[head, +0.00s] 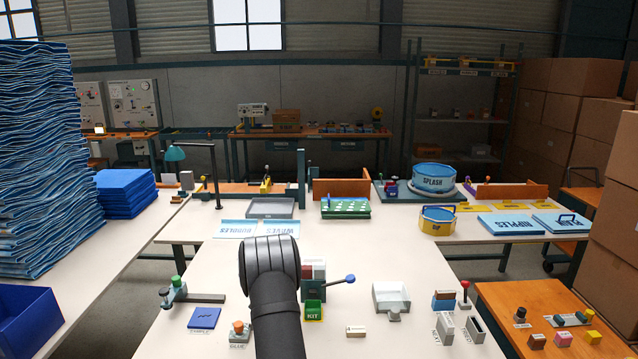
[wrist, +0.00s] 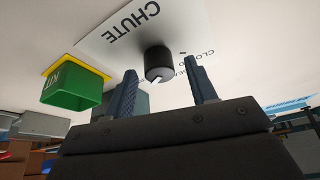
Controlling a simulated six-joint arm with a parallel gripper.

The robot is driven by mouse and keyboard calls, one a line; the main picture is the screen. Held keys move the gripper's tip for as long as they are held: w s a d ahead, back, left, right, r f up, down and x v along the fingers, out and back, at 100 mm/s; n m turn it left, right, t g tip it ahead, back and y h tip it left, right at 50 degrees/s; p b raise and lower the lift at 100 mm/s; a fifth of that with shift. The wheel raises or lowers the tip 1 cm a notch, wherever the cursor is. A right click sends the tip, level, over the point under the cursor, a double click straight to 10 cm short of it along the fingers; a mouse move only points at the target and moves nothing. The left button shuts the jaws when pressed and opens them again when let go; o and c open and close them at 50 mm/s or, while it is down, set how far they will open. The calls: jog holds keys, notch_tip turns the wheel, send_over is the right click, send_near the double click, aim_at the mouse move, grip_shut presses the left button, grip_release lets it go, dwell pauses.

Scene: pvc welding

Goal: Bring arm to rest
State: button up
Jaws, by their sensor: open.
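My gripper (wrist: 163,76) shows in the wrist view with its two dark ribbed fingers apart and nothing held between them. Beyond the fingertips is a black knob (wrist: 158,62) with a white pointer, on a white plate (wrist: 112,38) lettered CHUTE. I cannot tell how far the knob is from the fingertips. In the head view my black arm (head: 273,305) reaches up from the bottom edge over the white table, and its bulk hides the gripper and the knob.
A green KIT bin (wrist: 72,88) is left of the fingers; it also shows in the head view (head: 314,311).

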jog(key=shift+d+n+y, duration=0.15)
jog(key=shift+n+y, duration=0.55)
jog(key=shift+n, duration=1.2)
